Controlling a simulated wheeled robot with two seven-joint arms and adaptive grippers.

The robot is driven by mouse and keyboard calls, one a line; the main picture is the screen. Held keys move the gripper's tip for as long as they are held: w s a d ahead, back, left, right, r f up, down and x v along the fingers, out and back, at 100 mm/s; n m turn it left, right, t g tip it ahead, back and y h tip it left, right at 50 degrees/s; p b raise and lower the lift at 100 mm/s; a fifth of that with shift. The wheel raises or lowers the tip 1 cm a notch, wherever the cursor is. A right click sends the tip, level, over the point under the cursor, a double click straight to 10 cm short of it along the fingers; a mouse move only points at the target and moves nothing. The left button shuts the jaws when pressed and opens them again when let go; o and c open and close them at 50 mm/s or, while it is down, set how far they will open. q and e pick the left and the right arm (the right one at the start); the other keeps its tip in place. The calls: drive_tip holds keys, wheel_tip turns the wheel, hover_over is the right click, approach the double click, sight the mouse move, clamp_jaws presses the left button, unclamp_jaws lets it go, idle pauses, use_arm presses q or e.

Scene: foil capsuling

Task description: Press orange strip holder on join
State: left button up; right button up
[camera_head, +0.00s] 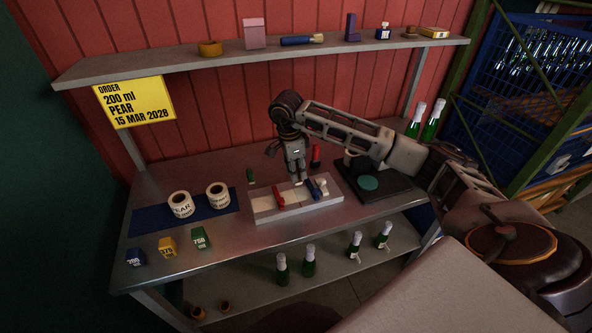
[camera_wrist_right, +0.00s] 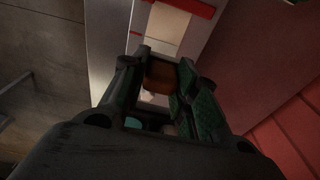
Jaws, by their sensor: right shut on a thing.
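The orange strip holder (camera_wrist_right: 161,76) shows as a dull orange-brown block between the fingers in the right wrist view. My right gripper (camera_wrist_right: 160,92) is shut on it. In the head view the right gripper (camera_head: 298,178) points down over the white fixture (camera_head: 256,208), between a red piece (camera_head: 279,195) and a blue piece (camera_head: 316,188). The holder is too small or hidden to make out there. Pale surface and red edges of the fixture (camera_wrist_right: 166,28) lie beyond the fingertips in the wrist view. I cannot see the join clearly, nor whether the holder touches it. My left gripper is not in view.
A dark plate with a teal disc (camera_head: 368,183) stands right of the fixture. Label rolls (camera_head: 180,205) lie on a blue mat (camera_head: 150,218) at left, with several coloured blocks in front. A shelf (camera_head: 130,69) overhangs the back. Green bottles (camera_head: 433,120) stand at back right.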

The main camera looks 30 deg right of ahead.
drive_tip(key=shift+f, duration=0.1)
drive_tip(key=shift+f+b, duration=0.35)
drive_tip(key=shift+f, duration=0.25)
drive_tip(key=shift+f+b, duration=1.25)
drive_tip(key=shift+f, duration=1.35)
drive_tip(key=shift+f+b, duration=0.65)
drive_tip(key=shift+f, duration=0.05)
idle(0.6)
drive_tip(key=shift+r+p, duration=1.8)
drive_tip(key=shift+r, duration=1.75)
